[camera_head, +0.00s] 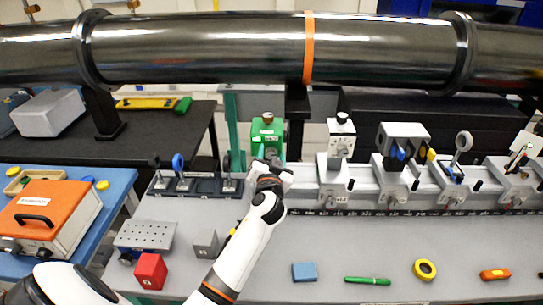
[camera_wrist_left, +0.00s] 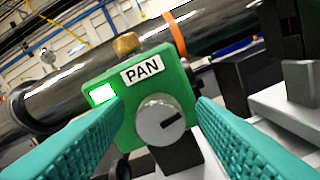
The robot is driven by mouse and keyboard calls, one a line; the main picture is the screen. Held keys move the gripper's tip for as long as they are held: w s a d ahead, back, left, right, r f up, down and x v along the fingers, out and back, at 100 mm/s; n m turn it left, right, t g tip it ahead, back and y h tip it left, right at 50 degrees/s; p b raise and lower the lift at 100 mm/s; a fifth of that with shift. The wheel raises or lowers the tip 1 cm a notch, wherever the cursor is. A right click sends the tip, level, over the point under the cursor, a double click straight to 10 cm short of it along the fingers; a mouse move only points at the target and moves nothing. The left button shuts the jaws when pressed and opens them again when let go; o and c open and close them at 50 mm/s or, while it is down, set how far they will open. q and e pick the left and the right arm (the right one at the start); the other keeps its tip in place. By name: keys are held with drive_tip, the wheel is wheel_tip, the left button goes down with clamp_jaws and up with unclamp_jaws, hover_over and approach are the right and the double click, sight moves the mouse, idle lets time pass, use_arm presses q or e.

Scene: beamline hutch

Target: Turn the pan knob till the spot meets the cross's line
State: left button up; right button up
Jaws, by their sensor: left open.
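The green pan box (camera_head: 267,133) stands at the back of the bench, left of the white stages. In the left wrist view the green box (camera_wrist_left: 122,82) carries a PAN label, a small bright white window and a round grey knob (camera_wrist_left: 160,120) with a dark pointer mark tilted up to the right. My left gripper (camera_head: 270,164) is in front of the box. Its teal fingers are open, one on each side of the knob in the wrist view, with gaps showing. I cannot make out the spot or the cross's line. My right gripper is not in view.
A dark pipe (camera_head: 200,48) with an orange band crosses above the bench. White stages with optics (camera_head: 402,150) line the rail to the right. A red block (camera_head: 150,271), a blue block (camera_head: 305,271) and a yellow ring (camera_head: 425,270) lie on the front bench.

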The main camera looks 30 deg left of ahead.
use_arm(q)
drive_tip(key=shift+c, duration=0.5)
drive_tip(key=c, duration=0.9)
drive_tip(key=shift+o, duration=0.2)
drive_tip(key=shift+f+m, duration=0.1)
drive_tip(key=shift+m, duration=0.2)
drive_tip(key=shift+m+b, duration=0.4)
drive_tip(key=shift+m, duration=0.2)
drive_tip(key=o, duration=1)
drive_tip(key=shift+c, duration=0.2)
drive_tip(key=shift+d, duration=0.1)
